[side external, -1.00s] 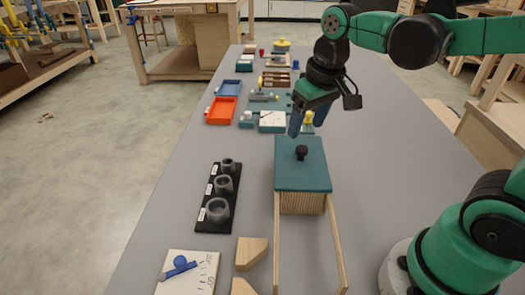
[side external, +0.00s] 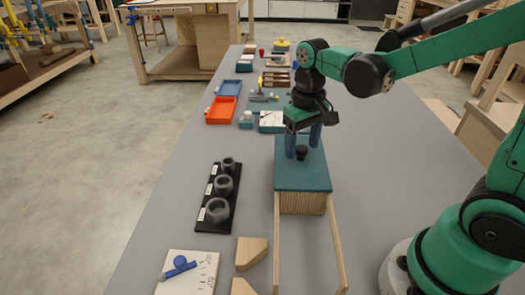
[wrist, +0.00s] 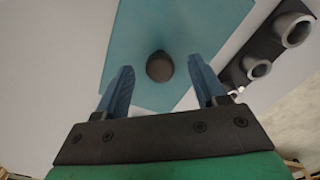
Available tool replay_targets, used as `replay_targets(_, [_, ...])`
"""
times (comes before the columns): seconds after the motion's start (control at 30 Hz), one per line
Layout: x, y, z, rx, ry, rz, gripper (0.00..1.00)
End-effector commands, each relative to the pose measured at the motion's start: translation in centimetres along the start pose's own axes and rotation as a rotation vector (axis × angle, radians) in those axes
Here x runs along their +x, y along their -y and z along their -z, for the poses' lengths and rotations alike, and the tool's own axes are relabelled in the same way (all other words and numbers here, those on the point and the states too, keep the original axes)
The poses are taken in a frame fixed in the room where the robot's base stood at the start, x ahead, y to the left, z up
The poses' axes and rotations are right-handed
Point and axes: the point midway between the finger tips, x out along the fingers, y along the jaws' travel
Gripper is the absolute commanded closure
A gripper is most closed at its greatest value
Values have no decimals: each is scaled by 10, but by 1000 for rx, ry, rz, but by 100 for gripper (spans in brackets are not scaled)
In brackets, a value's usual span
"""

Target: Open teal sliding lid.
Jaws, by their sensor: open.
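The teal sliding lid (side external: 302,176) lies flat on a wooden box (side external: 302,203), with a small black knob (side external: 301,153) standing on it near its far end. Two pale wooden rails (side external: 335,245) run from the box toward the camera. My gripper (side external: 303,147) points down over the far part of the lid, its blue fingers apart. In the wrist view the lid (wrist: 180,35) fills the middle, and the knob (wrist: 160,67) sits centred just beyond the gap between the open fingertips (wrist: 160,77). I cannot tell whether the fingers reach down to knob height.
A black holder with several grey rings (side external: 220,195) stands left of the box. Wooden blocks (side external: 251,252) and a white board with a blue piece (side external: 190,270) lie at the front. Orange (side external: 221,110) and blue trays and other small items are behind. The table right of the box is clear.

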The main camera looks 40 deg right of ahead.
Motion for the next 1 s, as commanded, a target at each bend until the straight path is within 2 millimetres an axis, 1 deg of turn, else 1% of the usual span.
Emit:
replay_targets(0.13, [0,0,0,0,0,0,36])
replay_targets(0.17, [0,0,0,0,0,0,39])
replay_targets(0.2, [0,0,0,0,0,0,50])
replay_targets(0.27, [0,0,0,0,0,0,67])
replay_targets(0.3, [0,0,0,0,0,0,78])
replay_targets(0.37, [0,0,0,0,0,0,95])
replay_targets(0.4, [0,0,0,0,0,0,100])
replay_targets(1.0, [0,0,0,0,0,-1,100])
